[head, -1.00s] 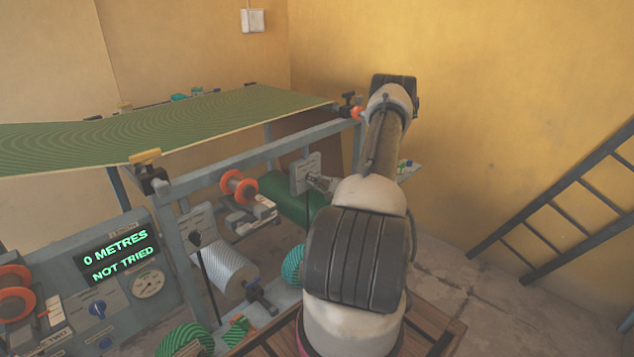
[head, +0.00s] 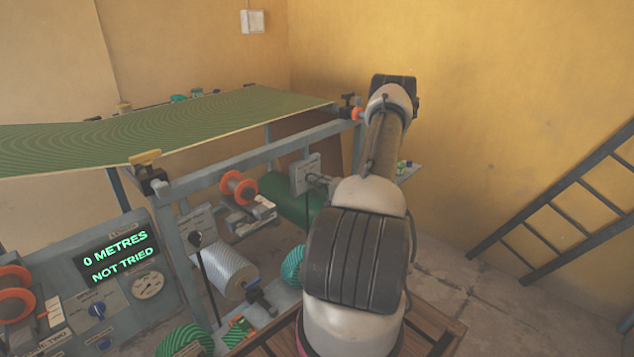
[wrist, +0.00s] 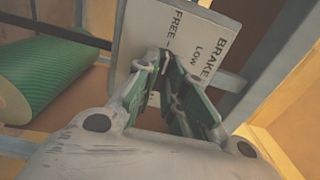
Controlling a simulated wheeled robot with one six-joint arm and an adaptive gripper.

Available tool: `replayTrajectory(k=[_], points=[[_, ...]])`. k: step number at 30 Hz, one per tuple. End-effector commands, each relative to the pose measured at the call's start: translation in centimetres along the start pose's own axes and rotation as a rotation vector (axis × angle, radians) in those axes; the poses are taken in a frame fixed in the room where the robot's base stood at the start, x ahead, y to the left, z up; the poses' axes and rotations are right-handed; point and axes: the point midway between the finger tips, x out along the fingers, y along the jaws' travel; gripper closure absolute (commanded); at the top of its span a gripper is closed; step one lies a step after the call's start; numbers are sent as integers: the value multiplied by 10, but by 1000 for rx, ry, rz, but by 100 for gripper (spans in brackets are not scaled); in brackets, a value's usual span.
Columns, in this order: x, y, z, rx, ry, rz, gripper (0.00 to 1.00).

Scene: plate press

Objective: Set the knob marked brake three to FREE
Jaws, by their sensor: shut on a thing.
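In the wrist view a pale plate (wrist: 140,28) carries the words BRAKE, LOW and FREE; the number after BRAKE is hidden. My gripper (wrist: 168,68) is right at this plate, its green-padded fingers closed on the knob there. The knob is mostly hidden between the fingertips, so I cannot read its pointer setting. In the head view the plate (head: 305,172) is on the frame under the green web, and my gripper (head: 321,181) reaches it from the right, partly hidden by my arm.
A green roll (head: 283,197) lies just behind and below the plate; it also shows in the wrist view (wrist: 45,75). Frame bars (head: 250,160) run close by. A display (head: 118,257) reads 0 METRES, NOT TRIED. A ladder (head: 560,215) leans at the right.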

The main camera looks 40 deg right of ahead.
Motion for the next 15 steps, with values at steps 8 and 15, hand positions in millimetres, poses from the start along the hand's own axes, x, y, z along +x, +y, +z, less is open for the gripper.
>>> replayTrajectory(k=[8,15], points=[[-1,2,1,0,-1,4,100],[-1,1,1,0,-1,3,67]])
